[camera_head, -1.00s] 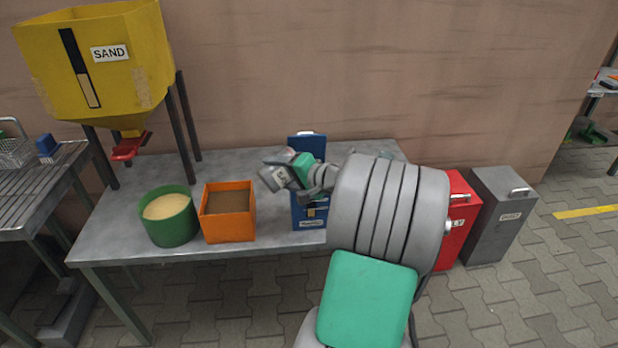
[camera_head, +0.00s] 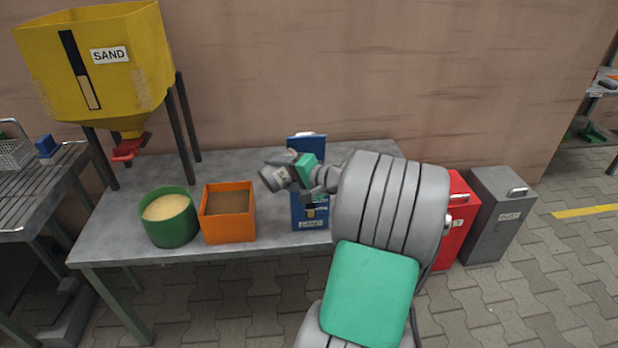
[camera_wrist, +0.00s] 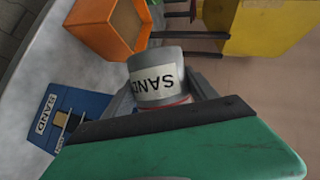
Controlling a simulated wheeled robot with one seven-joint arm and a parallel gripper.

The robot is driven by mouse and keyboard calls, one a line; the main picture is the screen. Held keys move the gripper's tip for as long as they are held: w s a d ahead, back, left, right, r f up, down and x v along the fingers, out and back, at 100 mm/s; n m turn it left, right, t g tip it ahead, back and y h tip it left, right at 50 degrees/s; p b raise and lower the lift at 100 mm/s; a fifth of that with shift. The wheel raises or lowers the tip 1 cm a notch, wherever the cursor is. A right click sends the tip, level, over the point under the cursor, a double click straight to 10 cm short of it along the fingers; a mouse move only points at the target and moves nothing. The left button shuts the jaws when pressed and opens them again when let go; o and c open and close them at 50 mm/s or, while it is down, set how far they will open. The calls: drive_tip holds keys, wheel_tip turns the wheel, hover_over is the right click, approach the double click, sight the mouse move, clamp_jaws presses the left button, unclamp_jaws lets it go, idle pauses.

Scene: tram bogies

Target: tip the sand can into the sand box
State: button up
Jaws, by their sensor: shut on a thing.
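My gripper (camera_head: 289,169) is shut on the grey sand can (camera_head: 275,178), which has a white SAND label and is tilted toward the left. The can also shows in the wrist view (camera_wrist: 157,80), its label upside down there. The blue sand box (camera_head: 310,212), labelled SAND, stands on the table behind and below my gripper, with its lid (camera_head: 306,143) raised at the back. In the wrist view the box (camera_wrist: 68,117) is at the lower left, apart from the can. My arm hides part of the box, and its opening is mostly hidden.
An orange box (camera_head: 229,233) of brown material and a green tub (camera_head: 170,228) of pale sand stand left on the grey table (camera_head: 130,245). A yellow SAND hopper (camera_head: 95,65) rises behind. Red (camera_head: 455,225) and grey (camera_head: 497,218) bins stand right of the table.

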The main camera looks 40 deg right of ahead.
drive_tip(key=shift+d+r+m+p, duration=0.5)
drive_tip(key=shift+d+p, duration=0.3)
drive_tip(key=shift+p, duration=0.5)
idle(0.8)
